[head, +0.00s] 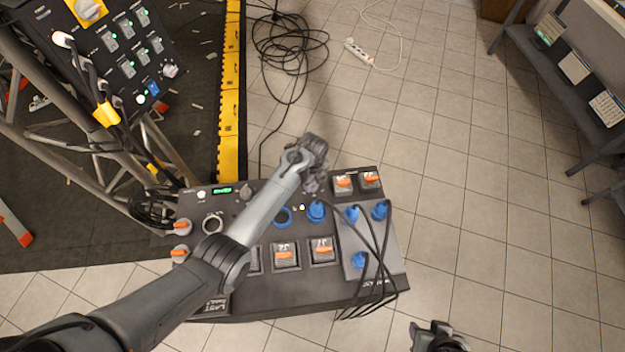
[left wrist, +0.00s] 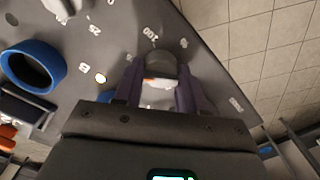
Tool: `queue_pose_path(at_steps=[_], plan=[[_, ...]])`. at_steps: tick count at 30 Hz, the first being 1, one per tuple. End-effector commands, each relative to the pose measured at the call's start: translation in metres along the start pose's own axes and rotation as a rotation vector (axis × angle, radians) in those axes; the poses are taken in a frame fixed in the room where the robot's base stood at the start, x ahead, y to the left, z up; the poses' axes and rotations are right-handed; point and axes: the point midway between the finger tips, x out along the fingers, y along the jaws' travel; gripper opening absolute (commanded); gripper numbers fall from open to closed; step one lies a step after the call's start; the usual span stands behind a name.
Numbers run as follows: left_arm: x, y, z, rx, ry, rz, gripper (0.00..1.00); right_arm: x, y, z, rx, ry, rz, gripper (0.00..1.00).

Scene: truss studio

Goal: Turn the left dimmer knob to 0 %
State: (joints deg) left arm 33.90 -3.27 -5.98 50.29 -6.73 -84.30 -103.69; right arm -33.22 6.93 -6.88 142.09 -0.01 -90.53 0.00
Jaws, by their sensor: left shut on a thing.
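My left gripper (head: 312,184) reaches down onto the upper part of a dark console (head: 300,298). In the left wrist view its two fingers (left wrist: 159,90) are shut on a grey dimmer knob (left wrist: 161,66), one finger on each side. Pale scale numbers stand around the knob, and one reads 100. The knob's pointer is hard to make out between the fingers, so I cannot tell its exact setting. In the head view the hand covers the knob. My right gripper (head: 437,336) is at the bottom edge, off the console; its jaws are too unclear to read.
Blue plugs (head: 316,210) with black cables and orange switches (head: 286,254) stand close by on the console. A blue ring socket (left wrist: 33,66) is beside the knob. A small green display (head: 221,190) is at upper left.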

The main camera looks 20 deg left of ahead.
Motion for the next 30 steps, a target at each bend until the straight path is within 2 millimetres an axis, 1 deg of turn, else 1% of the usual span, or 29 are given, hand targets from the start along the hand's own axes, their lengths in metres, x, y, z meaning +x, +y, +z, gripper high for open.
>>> queue_pose_path(at_steps=[1,5,12,30], plan=[[-0.003,0.000,0.000,-0.023,0.000,0.001,0.10,-0.005,0.000,-0.002,0.000,0.000,0.000,0.43],[-0.004,0.000,0.000,-0.110,0.000,0.001,0.10,-0.012,0.000,-0.004,0.000,0.000,0.000,0.43],[-0.004,0.000,0.000,-0.327,0.000,0.002,0.10,-0.026,0.001,-0.008,0.000,0.000,0.000,0.43],[-0.002,0.000,0.000,-0.898,-0.001,0.001,0.10,-0.046,0.002,-0.015,0.000,0.000,0.000,0.43]])
